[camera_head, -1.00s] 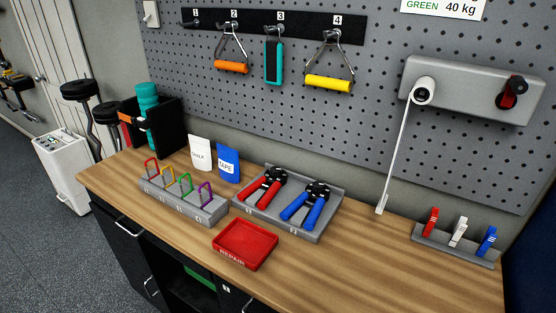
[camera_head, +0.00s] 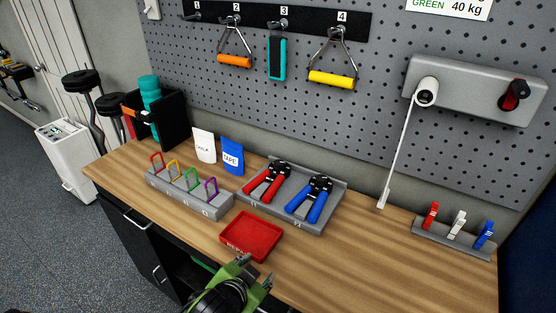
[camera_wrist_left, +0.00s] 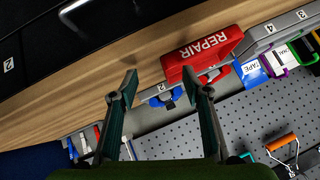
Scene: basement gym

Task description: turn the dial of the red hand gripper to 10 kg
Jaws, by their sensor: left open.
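The red hand gripper (camera_head: 264,187) lies in the left place of a grey two-place tray (camera_head: 330,226), its black dial end toward the wall. A blue hand gripper (camera_head: 309,198) lies beside it on the right. My left gripper (camera_head: 256,269) is at the bottom of the head view, open and empty, in front of the red REPAIR tray and apart from the red hand gripper. In the left wrist view its fingers (camera_wrist_left: 160,76) are spread. There, the red hand gripper (camera_wrist_left: 219,75) is mostly hidden behind the REPAIR tray. The dial's marks are too small to read.
The REPAIR tray (camera_head: 252,232) lies between my left gripper and the grey tray. A grey rack with coloured loops (camera_head: 185,200) stands left, and a holder with several clips (camera_head: 450,240) stands right. The wooden worktop (camera_head: 350,260) is clear at front right. A pegboard (camera_head: 370,120) rises behind.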

